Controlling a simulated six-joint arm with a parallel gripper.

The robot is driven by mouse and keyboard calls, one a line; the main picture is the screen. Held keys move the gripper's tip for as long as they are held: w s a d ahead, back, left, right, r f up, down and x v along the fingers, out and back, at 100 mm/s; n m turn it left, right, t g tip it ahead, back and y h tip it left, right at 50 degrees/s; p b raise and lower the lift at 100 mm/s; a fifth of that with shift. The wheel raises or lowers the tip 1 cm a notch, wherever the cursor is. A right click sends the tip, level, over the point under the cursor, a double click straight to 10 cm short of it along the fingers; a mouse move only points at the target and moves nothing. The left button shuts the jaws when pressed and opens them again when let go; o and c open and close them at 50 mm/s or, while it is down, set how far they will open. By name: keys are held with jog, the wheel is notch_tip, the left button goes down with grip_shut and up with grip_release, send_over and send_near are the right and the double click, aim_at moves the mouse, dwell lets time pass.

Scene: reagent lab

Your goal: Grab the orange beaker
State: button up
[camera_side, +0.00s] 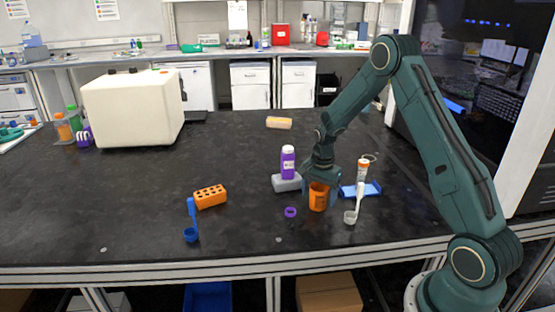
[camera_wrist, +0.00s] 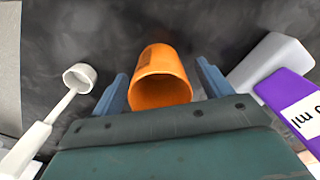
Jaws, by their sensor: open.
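The orange beaker (camera_side: 318,198) stands upright on the dark bench, right of centre in the side view. In the wrist view the orange beaker (camera_wrist: 161,80) shows its open mouth and lies between the two blue-grey fingers. My gripper (camera_side: 321,182) is just above and around the beaker's top in the side view. My gripper (camera_wrist: 164,88) is open in the wrist view, with a finger on each side of the beaker and a visible gap on both sides. Part of the beaker's rim is hidden by the gripper in the side view.
A white scoop (camera_side: 351,216) and a blue tray (camera_side: 368,189) lie close right. A purple ring (camera_side: 290,212), an orange rack (camera_side: 210,197) and a blue scoop (camera_side: 191,234) are further left.

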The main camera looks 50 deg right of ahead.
jog(key=c, duration=1.1)
jog(key=shift+o, duration=0.2)
jog(key=shift+r, duration=0.25)
notch_tip(320, 180, up, 20)
jog(key=shift+f, duration=0.2)
